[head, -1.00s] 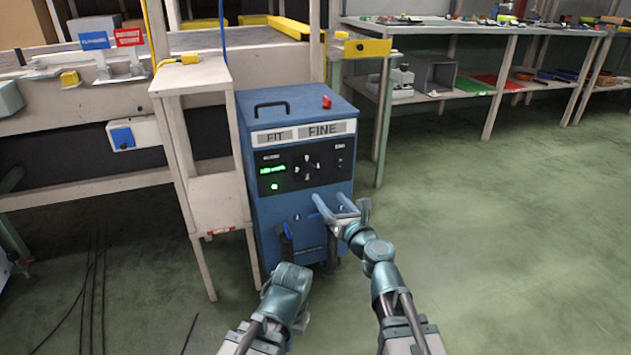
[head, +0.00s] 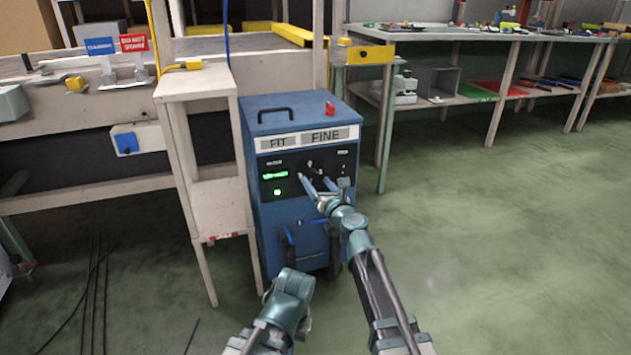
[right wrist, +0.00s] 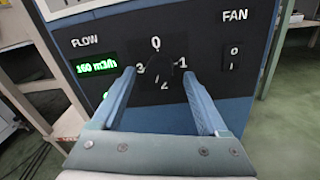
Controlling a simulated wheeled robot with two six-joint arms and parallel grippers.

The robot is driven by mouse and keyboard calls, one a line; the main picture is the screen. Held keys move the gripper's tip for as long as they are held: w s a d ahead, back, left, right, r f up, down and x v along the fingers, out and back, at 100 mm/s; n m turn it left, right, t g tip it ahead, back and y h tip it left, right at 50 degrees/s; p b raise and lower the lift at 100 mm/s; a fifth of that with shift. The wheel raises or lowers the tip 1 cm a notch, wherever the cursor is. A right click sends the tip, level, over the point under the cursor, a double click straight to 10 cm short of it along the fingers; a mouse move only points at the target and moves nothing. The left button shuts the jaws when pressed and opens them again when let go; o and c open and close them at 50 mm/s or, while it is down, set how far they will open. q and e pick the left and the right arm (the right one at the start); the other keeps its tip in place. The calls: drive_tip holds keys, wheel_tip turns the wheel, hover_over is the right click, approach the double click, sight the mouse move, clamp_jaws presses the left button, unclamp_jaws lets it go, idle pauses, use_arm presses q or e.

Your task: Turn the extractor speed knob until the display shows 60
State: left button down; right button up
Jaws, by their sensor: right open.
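The blue extractor cabinet (head: 265,225) stands ahead with a black control panel. In the right wrist view the dark speed knob (right wrist: 157,70) sits among the marks 0, 1, 2 and 3; its pointer is hard to make out. The lit green display (right wrist: 97,64) under FLOW appears to read 160 m3/h; it also shows in the head view (head: 274,175). My right gripper (right wrist: 158,75) is open, with its blue fingers on either side of the knob; contact cannot be told. It is at the panel in the head view (head: 315,180). My left arm is low in front of the cabinet; its jaws are unclear.
A FAN rocker switch (right wrist: 234,54) is right of the knob. A green light (head: 277,192) is below the display. A pale stand (head: 215,165) is close left of the cabinet. Shelving (head: 470,100) stands behind right. The floor on the right is clear.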

drive_tip(key=shift+x, duration=0.9)
clamp_jaws()
